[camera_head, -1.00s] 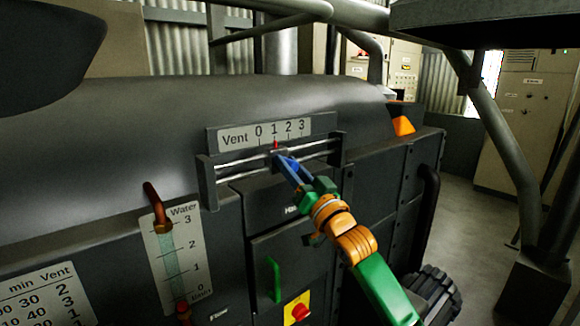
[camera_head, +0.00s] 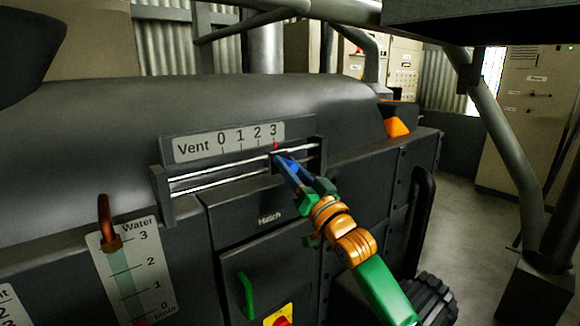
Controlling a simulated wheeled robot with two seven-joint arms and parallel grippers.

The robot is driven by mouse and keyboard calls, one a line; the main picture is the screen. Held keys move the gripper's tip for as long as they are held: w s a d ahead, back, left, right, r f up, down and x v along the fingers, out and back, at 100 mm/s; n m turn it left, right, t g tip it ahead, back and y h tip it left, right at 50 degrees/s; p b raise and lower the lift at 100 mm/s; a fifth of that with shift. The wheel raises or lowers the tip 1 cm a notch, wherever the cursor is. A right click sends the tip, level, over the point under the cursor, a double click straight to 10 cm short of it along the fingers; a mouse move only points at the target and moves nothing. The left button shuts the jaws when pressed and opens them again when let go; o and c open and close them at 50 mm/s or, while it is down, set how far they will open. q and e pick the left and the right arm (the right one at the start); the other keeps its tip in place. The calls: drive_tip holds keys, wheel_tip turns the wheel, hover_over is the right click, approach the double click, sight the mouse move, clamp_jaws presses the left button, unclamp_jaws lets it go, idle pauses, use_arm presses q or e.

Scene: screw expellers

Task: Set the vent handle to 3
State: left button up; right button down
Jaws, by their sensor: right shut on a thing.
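The vent slider (camera_head: 171,180) is a dark frame with two bright horizontal rails, below a pale scale marked Vent 0 1 2 3 (camera_head: 229,141). The vent handle's red pointer (camera_head: 275,147) stands right under the 3, near the right end of the rails. My right gripper (camera_head: 281,160) is shut on the vent handle, reaching in from the lower right. The blue fingers hide most of the handle. My left gripper is not in view.
Below the slider are a hatch with a green handle (camera_head: 245,294) and a red knob on a yellow plate. A water gauge (camera_head: 130,268) with a copper pipe stands at lower left. Grey posts and a beam (camera_head: 506,150) stand at right, with open floor between.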

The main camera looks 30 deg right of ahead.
drive_tip(key=shift+r, duration=0.25)
drive_tip(key=c, duration=0.6)
unclamp_jaws()
drive_tip(key=shift+d+f, duration=0.25)
drive_tip(key=shift+d, duration=0.05)
drive_tip(key=b+v, duration=0.4)
drive_tip(key=v, duration=0.3)
drive_tip(key=shift+f+b, duration=0.1)
drive_tip(key=shift+b, duration=0.2)
